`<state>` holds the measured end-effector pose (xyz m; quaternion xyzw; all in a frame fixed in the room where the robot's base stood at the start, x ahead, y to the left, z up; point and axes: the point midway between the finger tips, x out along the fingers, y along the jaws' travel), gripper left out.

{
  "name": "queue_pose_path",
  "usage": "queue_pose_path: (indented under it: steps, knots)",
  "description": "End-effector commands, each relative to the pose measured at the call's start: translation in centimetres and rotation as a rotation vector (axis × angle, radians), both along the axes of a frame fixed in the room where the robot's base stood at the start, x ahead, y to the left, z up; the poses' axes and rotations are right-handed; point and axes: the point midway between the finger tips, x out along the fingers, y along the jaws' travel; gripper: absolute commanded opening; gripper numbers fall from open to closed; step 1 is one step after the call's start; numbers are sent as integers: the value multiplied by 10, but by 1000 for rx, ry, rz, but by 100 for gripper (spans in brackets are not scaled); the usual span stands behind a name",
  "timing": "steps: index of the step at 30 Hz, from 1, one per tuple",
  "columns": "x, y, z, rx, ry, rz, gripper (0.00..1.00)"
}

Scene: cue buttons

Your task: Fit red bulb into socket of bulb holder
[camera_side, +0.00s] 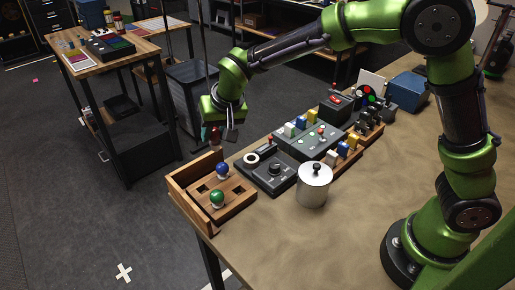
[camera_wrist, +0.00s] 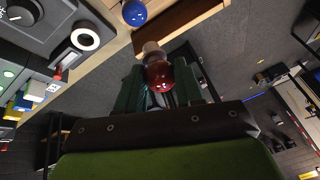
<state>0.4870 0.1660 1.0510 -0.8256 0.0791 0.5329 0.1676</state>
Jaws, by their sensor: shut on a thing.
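My gripper (camera_side: 219,134) is shut on the red bulb (camera_wrist: 158,75), whose pale base points away from the fingers in the wrist view. In the side view the red bulb (camera_side: 214,136) hangs above the back edge of the wooden tray. The wooden bulb tray (camera_side: 238,205) holds a blue bulb (camera_side: 222,168) and a green bulb (camera_side: 217,197); dark square holes show beside them. A dark panel with a white ring (camera_side: 252,158) and a black knob stands right of the tray. The ring, possibly the bulb holder's socket, also shows in the wrist view (camera_wrist: 85,39).
A metal pot with a lid (camera_side: 314,186) stands in front of the panels. A grey button panel (camera_side: 312,142) and colored blocks (camera_side: 345,150) lie farther right. The table's front area (camera_side: 290,245) is clear.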

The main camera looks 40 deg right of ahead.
Motion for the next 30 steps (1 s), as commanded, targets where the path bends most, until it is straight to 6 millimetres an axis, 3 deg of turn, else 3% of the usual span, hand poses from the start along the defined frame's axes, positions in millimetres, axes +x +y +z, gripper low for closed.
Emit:
queue_pose_path:
  steps: [1, 3, 6, 10, 13, 16, 30]
  knots:
    - [2, -27, -1, 1, 1, -37, 7]
    - [0, -52, -4, 3, 2, -55, 7]
    - [-5, -80, -6, 3, 0, -55, 7]
    - [-14, -102, -10, 3, -1, -23, 7]
    - [-21, -106, -13, 3, 0, 25, 7]
    - [-27, -95, -18, 4, 0, 101, 7]
    - [-26, -95, -44, 2, 0, 126, 7]
